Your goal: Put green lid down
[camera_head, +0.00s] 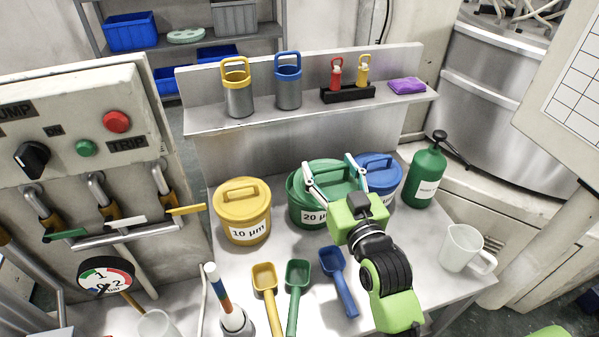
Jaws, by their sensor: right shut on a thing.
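My right gripper (332,165) reaches in from the lower right and is shut on the green lid (324,176). Its two pale fingers stand apart, with part of the lid between them. The lid is over the green tub (308,213), whose label reads "20 µ" before my gripper covers the rest. My gripper also hides much of the lid's right side, so I cannot tell whether the lid sits fully on the rim. My left gripper is not in view.
A yellow tub (243,222) stands to the left and a blue tub (385,178) close on the right. A green pump bottle (427,178) and a clear jug (462,247) are further right. Yellow, green and blue scoops (297,275) lie in front.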

